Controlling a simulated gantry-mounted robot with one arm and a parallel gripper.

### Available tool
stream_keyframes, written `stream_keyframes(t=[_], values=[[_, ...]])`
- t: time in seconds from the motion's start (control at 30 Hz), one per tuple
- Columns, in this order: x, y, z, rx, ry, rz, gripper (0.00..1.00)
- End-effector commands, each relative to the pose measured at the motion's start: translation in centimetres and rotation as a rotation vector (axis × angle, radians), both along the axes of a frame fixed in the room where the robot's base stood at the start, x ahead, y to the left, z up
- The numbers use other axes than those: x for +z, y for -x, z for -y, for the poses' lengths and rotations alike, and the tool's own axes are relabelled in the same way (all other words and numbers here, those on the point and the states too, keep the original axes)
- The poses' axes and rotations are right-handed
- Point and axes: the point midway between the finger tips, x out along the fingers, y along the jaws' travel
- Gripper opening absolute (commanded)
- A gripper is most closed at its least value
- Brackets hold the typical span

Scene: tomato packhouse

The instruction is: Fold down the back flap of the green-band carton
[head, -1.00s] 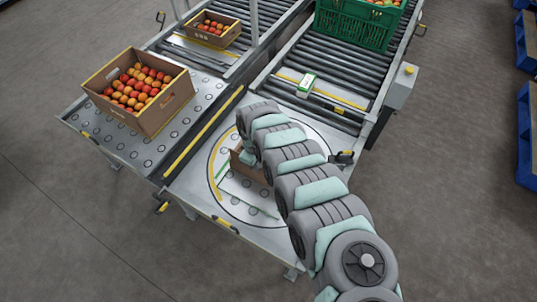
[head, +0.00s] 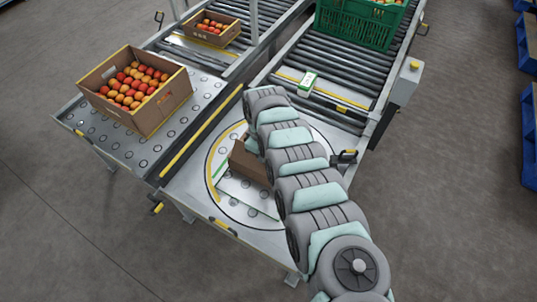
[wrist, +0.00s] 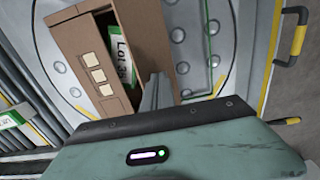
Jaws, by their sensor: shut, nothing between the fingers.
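The brown carton (head: 250,162) stands on the round turntable, partly hidden behind my arm in the head view. A pale panel edged with green lies at its near side. In the wrist view the carton (wrist: 100,50) shows brown panels, three pale square marks and a narrow opening with a white-and-green "Lot" card (wrist: 121,52) in it. My gripper (wrist: 155,92) is shut and empty, its tip close beside the carton's brown panel; I cannot tell whether it touches. The gripper is hidden behind my arm in the head view. Which panel is the back flap is unclear.
An open tomato carton (head: 158,108) stands on the left ball table, with a smaller one (head: 228,36) behind. A green crate (head: 350,30) is at the back.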

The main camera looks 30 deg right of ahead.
Motion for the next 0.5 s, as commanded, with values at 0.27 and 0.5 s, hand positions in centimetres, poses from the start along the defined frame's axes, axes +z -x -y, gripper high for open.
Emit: stream_keyframes(t=[0.27,0.5], values=[[0.01,-0.35,0.38,0.001,0.001,0.003,0.0],[-0.51,-0.52,0.75,0.001,0.001,0.002,0.0]])
